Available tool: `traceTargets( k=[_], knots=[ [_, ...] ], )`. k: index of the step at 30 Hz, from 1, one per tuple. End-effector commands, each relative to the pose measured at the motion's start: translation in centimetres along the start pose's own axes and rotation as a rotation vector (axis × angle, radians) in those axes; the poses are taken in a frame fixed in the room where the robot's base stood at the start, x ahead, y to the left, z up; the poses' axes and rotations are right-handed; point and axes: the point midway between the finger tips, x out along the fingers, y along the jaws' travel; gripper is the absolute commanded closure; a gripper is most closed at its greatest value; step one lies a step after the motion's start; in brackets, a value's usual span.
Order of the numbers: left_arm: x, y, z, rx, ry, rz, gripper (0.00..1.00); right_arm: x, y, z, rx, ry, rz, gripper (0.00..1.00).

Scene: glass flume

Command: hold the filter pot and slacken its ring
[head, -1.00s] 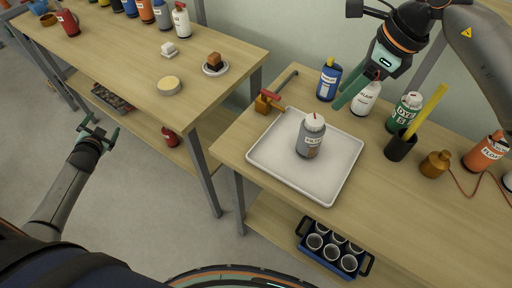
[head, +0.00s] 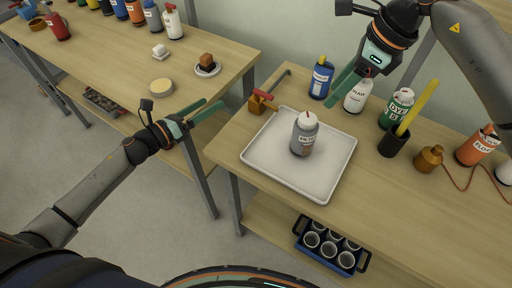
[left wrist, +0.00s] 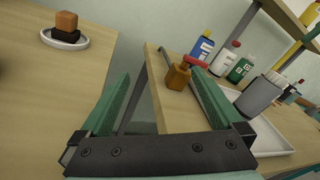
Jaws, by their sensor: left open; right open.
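The filter pot, a grey jar (head: 304,140) with a white top and a label, stands upright in the white tray (head: 257,158) on the right bench. A small red mark shows on its top. The pot also shows tilted at the right of the left wrist view (left wrist: 258,98). My left gripper (head: 213,107) is open and empty, left of the tray and apart from the pot, by the gap between the benches. My right gripper (head: 338,94) is open and empty, above and behind the tray, up and right of the pot.
A brass valve with a red handle (head: 260,103) stands at the tray's back left corner. Behind are blue (head: 320,79), white (head: 357,96) and green (head: 396,108) bottles. A dark cup (head: 393,144) holds a yellow stick. The bench front right is clear.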

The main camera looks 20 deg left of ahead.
Motion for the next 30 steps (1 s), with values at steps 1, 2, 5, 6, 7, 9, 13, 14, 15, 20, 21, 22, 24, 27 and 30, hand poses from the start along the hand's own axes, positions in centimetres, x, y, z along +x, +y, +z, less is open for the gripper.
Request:
traceTargets(
  k=[1,2,5,6,7,9,13,14,15,20,21,22,24,27,30],
  knots=[
    [0.4,-2.6,-1.6,0.071,0.026,-0.06,0.0,0.0,0.0,0.0,0.0,0.0,0.0,0.5],
    [0.5,-4.1,-2.5,0.117,0.038,-0.096,0.0,0.0,0.0,0.0,0.0,0.0,0.0,0.5],
    [0.6,-8.7,-5.0,0.255,0.064,-0.206,0.0,0.0,0.0,0.0,0.0,0.0,0.0,0.5],
    [0.5,-10.3,-5.9,0.304,0.067,-0.247,0.0,0.0,0.0,0.0,0.0,0.0,0.0,0.5],
    [0.5,-11.4,-6.5,0.337,0.069,-0.274,0.0,0.0,0.0,0.0,0.0,0.0,0.0,0.5],
    [0.2,-13.7,-7.5,0.402,0.068,-0.33,0.0,0.0,0.0,0.0,0.0,0.0,0.0,0.5],
    [-0.3,-16.3,-8.8,0.482,0.061,-0.397,0.0,0.0,0.0,0.0,0.0,0.0,0.0,0.5],
    [-0.3,-16.7,-8.9,0.493,0.059,-0.406,0.0,0.0,0.0,0.0,0.0,0.0,0.0,0.5],
    [-0.3,-17.1,-9.1,0.503,0.057,-0.416,0.0,0.0,0.0,0.0,0.0,0.0,0.0,0.5],
    [0.6,-17.9,-9.4,0.516,0.052,-0.427,0.0,0.0,0.0,0.0,0.0,0.0,0.0,0.5],
    [1.1,-18.1,-9.4,0.516,0.052,-0.426,0.0,0.0,0.0,0.0,0.0,0.0,0.0,0.5],
    [1.5,-18.2,-9.4,0.517,0.052,-0.425,0.0,0.0,0.0,0.0,0.0,0.0,0.0,0.5],
    [2.6,-18.7,-9.6,0.517,0.051,-0.426,0.0,0.0,0.0,0.0,0.0,0.0,0.0,0.5],
    [4.4,-19.4,-9.9,0.517,0.051,-0.426,0.0,0.0,0.0,0.0,0.0,0.0,0.0,0.5],
    [6.2,-20.2,-10.2,0.515,0.052,-0.425,0.0,0.0,0.0,0.0,0.0,0.0,0.0,0.5]
  ],
)
